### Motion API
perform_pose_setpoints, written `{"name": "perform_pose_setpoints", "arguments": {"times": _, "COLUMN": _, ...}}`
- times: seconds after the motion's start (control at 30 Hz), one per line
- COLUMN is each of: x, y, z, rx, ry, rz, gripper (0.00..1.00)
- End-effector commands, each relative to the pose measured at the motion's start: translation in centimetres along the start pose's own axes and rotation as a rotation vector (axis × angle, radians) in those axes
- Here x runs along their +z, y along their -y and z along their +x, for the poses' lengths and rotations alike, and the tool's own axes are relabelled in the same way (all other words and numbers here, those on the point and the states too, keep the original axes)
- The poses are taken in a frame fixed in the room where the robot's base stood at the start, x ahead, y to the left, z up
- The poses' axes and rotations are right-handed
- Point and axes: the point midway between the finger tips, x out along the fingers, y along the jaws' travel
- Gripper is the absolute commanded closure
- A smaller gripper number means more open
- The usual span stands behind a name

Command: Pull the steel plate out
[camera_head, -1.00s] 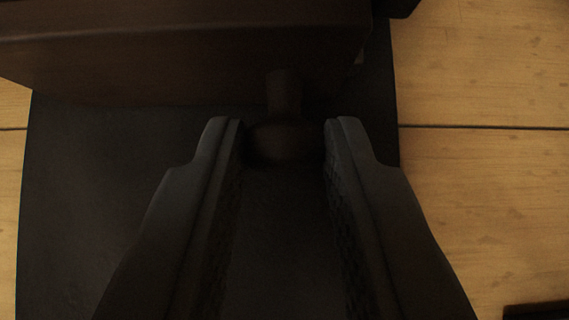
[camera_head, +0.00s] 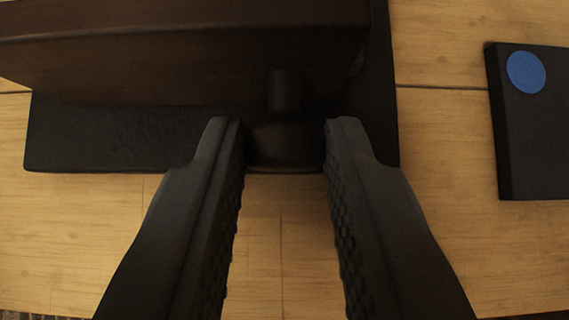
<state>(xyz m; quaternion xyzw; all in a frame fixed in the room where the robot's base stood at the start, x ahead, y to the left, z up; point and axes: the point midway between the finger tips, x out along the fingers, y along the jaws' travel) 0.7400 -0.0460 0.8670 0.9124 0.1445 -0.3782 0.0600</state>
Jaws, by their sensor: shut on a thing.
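My gripper (camera_head: 284,130) is shut on a dark knob (camera_head: 284,143) between its two fingertips. The knob has a short stem that joins a dark brown, box-like piece (camera_head: 180,65) at the top of the view. I cannot tell from its look whether this piece is the steel plate; no bare steel shows. The far part of the piece is outside the picture.
A black mat-like slab (camera_head: 100,140) lies under the brown piece, its front edge just below the knob. A black block (camera_head: 535,140) with a blue disc (camera_head: 526,72) lies at the right. The wooden surface (camera_head: 70,235) is bare at the lower left.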

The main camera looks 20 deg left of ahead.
Motion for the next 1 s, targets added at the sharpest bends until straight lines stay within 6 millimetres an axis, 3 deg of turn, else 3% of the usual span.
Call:
{"name": "perform_pose_setpoints", "arguments": {"times": 0.2, "x": 1.3, "y": 0.0, "z": -1.3, "rx": 0.0, "ry": 0.0, "rz": 0.0, "gripper": 1.0}}
{"name": "perform_pose_setpoints", "arguments": {"times": 0.63, "x": 1.6, "y": 0.0, "z": -1.5, "rx": -0.001, "ry": 0.002, "rz": 0.0, "gripper": 1.0}}
{"name": "perform_pose_setpoints", "arguments": {"times": 0.67, "x": 1.6, "y": 0.0, "z": -1.5, "rx": -0.001, "ry": 0.002, "rz": 0.0, "gripper": 0.71}}
{"name": "perform_pose_setpoints", "arguments": {"times": 0.73, "x": 1.6, "y": 0.0, "z": -1.5, "rx": -0.001, "ry": 0.001, "rz": 0.0, "gripper": 0.57}}
{"name": "perform_pose_setpoints", "arguments": {"times": 1.0, "x": 1.5, "y": 0.0, "z": -1.5, "rx": 0.0, "ry": 0.0, "rz": 0.0, "gripper": 0.55}}
